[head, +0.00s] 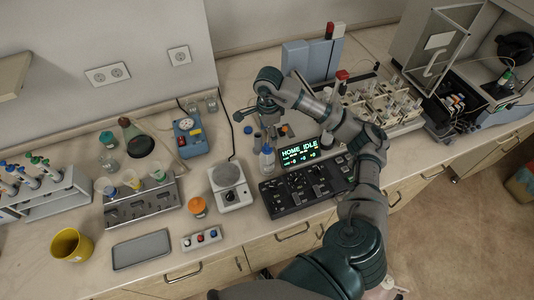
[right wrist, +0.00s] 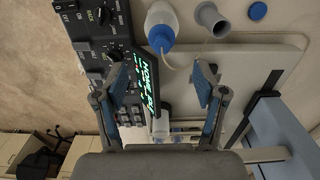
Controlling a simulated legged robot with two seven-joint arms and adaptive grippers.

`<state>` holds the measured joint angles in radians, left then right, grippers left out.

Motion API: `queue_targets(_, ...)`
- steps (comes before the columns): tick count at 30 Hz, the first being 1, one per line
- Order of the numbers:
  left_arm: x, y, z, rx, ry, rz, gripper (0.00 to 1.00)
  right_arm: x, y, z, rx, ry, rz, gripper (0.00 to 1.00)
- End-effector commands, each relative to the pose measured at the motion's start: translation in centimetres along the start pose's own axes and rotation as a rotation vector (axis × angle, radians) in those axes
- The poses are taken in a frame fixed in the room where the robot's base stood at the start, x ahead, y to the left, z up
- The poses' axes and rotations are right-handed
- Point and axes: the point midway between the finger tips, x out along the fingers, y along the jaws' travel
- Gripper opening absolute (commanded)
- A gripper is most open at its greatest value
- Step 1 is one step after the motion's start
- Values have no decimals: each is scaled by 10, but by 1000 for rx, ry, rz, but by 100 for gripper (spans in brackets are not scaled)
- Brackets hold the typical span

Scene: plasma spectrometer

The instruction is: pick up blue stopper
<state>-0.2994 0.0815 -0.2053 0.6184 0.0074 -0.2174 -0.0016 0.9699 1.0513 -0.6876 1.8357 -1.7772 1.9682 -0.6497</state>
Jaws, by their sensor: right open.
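The blue stopper (right wrist: 257,11) is a small round blue disc lying on the light bench near the top right of the right wrist view. In the head view it is a small blue spot (head: 248,130) just below my right gripper (head: 262,114). In the right wrist view my right gripper (right wrist: 160,88) is open, its two blue-padded fingers wide apart with nothing held between them. The stopper lies outside the gap, beyond the right-hand finger. My left gripper is not in view.
A blue-capped bottle (right wrist: 160,25) and a grey hollow cylinder (right wrist: 212,20) stand close to the stopper. The black control panel (head: 305,185) with a lit display is in front. A hotplate (head: 230,185) stands to the left, and a vial rack (head: 380,105) to the right.

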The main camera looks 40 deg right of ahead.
Motion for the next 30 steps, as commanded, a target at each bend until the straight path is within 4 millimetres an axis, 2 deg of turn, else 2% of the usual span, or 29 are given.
queue_targets(3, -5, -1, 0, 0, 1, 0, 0, 19, 1, 0, 0, 2, 1, 71)
queue_targets(11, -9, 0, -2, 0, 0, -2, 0, 42, -1, -1, 0, 0, 1, 71)
queue_targets(18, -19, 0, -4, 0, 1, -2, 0, 79, -5, -3, 0, -2, 2, 71)
queue_targets(22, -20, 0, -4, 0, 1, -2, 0, 87, -6, -3, 0, -2, -2, 71)
queue_targets(28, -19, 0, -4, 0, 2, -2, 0, 88, -5, -2, -1, -2, -3, 71)
queue_targets(30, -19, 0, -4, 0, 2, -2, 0, 87, -5, -1, -1, -1, -3, 53)
